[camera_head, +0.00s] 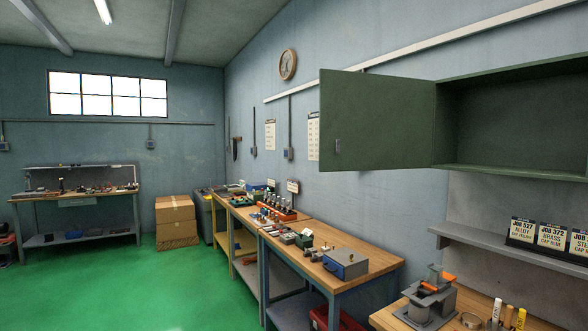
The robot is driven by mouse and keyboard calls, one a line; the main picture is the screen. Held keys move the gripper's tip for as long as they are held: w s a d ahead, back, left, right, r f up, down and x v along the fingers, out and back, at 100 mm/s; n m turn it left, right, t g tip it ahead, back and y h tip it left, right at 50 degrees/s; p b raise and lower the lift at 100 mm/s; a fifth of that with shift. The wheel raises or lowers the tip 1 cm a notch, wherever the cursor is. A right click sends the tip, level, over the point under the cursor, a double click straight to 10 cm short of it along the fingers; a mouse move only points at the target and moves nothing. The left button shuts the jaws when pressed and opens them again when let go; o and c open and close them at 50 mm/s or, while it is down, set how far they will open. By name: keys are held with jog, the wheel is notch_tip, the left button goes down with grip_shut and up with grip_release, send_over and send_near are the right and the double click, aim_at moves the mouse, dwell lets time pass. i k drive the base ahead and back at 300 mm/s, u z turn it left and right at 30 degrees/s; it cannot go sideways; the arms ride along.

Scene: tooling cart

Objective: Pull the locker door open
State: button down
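The green wall locker (510,171) hangs at the upper right. Its door (385,120) stands wide open, swung out to the left from the locker's left side. A small grey handle (337,146) sits near the door's free left edge. The visible part of the locker's inside looks dark green and empty. Its right part is cut off by the picture edge. My gripper is not in view, and nothing is seen touching the door or handle.
Below the locker are a grey shelf (470,235) with job cards (551,236) and a wooden bench with a grey and orange fixture (430,298). Further benches (335,278) line the wall. The green floor (130,285) at left is clear.

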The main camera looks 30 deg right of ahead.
aim_at(380, 122)
jog(key=u, duration=0.2)
jog(key=i, duration=1.9)
jog(key=z, duration=0.6)
jog(key=i, duration=1)
jog(key=z, duration=1)
